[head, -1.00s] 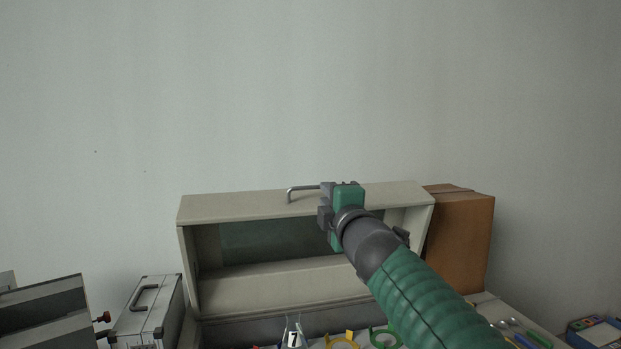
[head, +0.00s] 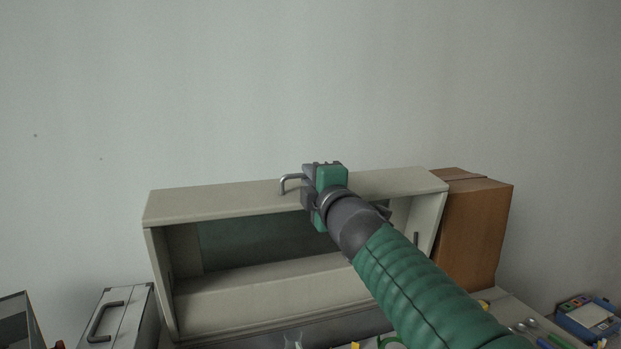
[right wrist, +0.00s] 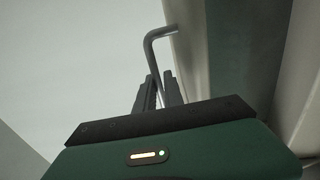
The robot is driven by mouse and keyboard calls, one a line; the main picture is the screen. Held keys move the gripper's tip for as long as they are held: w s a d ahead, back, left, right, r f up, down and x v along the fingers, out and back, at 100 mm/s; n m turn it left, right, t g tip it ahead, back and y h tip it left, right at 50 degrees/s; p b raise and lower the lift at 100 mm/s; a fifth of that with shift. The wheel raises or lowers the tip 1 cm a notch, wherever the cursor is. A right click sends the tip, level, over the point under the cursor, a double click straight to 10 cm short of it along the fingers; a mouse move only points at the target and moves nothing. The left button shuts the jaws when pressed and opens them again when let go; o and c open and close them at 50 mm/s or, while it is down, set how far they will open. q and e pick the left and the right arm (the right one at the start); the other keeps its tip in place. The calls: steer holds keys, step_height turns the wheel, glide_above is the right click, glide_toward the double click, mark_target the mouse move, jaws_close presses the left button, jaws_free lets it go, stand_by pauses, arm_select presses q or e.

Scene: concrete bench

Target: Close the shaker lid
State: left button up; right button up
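The shaker (head: 270,290) is a beige box against the wall in the head view. Its lid (head: 215,197) is raised, leaving the front open onto a dark interior. A bent metal handle (head: 283,184) sits on the lid's top front. My right gripper (head: 306,188) is at the handle and hides its right part. In the right wrist view the handle bar (right wrist: 150,50) runs down between the two fingers (right wrist: 159,95), which are close together on it. My left gripper is in neither view.
A brown cardboard box (head: 480,230) stands against the shaker's right side. A silver case (head: 120,320) is at the left. A blue tray (head: 590,318) and small tools lie at the lower right. The wall above the shaker is bare.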

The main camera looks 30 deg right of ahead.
steer(key=shift+s+a, duration=0.25)
steer(key=shift+a, duration=0.45)
jaws_close()
steer(key=shift+w+d+f, duration=0.2)
steer(key=shift+w+d, duration=0.1)
steer(key=shift+d, duration=0.05)
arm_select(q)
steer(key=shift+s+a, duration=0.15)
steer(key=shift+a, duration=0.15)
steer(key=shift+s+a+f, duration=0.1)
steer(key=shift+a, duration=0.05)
arm_select(e)
steer(key=shift+s+f, duration=0.15)
